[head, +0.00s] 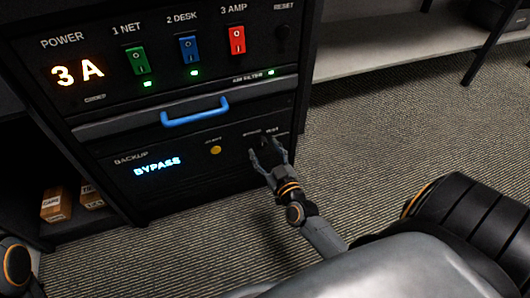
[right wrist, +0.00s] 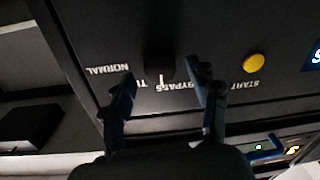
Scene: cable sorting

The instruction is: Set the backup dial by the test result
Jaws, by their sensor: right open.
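The backup panel (head: 180,180) is the lower black panel of the rack, with a lit blue display (head: 157,166) reading BYPASS. The dial (right wrist: 158,58) is a dark round knob with a white pointer mark, amid upside-down labels including NORMAL and BYPASS in the right wrist view; another label is partly hidden. The mark points down in that view. My right gripper (head: 267,151) is at the panel's right side, fingers open on either side of the dial; the open fingers also show in the right wrist view (right wrist: 165,82). Contact cannot be told. My left gripper is out of view.
A yellow button (head: 216,150) is left of the dial. Above are a blue handle (head: 195,111), a green switch (head: 137,61), a blue switch (head: 188,49), a red switch (head: 237,40) and a power display (head: 77,72) reading 3 A. Small boxes (head: 56,204) sit lower left. Carpet right is clear.

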